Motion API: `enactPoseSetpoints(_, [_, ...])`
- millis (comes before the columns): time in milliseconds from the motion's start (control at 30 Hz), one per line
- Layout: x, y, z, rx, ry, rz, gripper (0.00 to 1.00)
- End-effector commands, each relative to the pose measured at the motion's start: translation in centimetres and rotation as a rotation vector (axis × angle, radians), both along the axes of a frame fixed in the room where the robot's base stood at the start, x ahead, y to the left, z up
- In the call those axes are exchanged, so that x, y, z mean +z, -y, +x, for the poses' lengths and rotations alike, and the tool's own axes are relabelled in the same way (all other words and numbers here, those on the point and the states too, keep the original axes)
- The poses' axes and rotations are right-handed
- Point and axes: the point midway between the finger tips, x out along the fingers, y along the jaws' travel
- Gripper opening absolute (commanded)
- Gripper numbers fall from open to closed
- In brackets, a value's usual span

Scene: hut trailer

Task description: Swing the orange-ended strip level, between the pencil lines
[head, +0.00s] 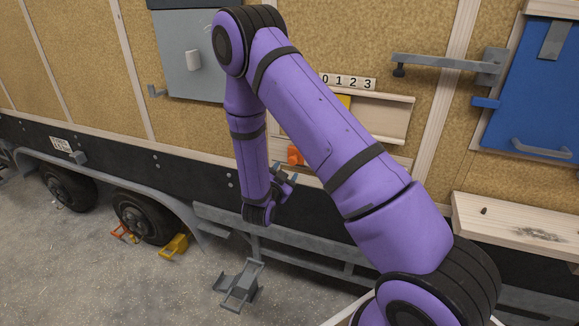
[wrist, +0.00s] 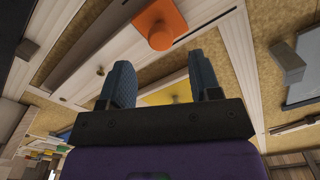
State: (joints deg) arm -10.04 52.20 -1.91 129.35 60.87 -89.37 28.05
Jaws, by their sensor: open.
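The orange end (head: 295,155) of the strip shows on the trailer wall in the head view, just left of my upper arm. In the wrist view the orange end (wrist: 165,17) is at the top, with a round orange knob facing me. A pale wooden strip (wrist: 100,68) with screws slants down-left from near it; I cannot tell exactly where they join. My gripper (head: 284,175) is open and empty, just below the orange end. In the wrist view its two fingers (wrist: 160,62) point towards the orange end, apart from it. My arm hides much of the strip; I cannot make out pencil lines.
A number plate (head: 348,82) and wooden rails (head: 385,115) are right of my arm. A yellow piece (wrist: 167,95) shows behind the fingers. A grey bracket (head: 445,64), blue panel (head: 535,95) and wooden shelf (head: 520,225) are at right. A grey step (head: 240,284) stands below.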

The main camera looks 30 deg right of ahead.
Motion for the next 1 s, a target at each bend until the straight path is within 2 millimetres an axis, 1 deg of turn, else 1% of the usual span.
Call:
enactPoseSetpoints(33, [0.0, -0.7, -0.5, 0.003, -0.001, -0.001, 0.58])
enactPoseSetpoints(100, [0.0, -1.4, -1.0, 0.002, 0.001, -0.001, 0.58])
enactPoseSetpoints(300, [0.0, -2.5, -1.9, 0.0, 0.002, 0.0, 0.58])
enactPoseSetpoints(833, [0.0, -2.6, -2.0, 0.0, 0.001, 0.0, 0.58])
enactPoseSetpoints(933, [0.4, -2.6, -1.8, 0.005, 0.0, 0.015, 0.58])
enactPoseSetpoints(1000, [1.0, -2.7, -1.3, 0.016, -0.006, 0.046, 0.58])
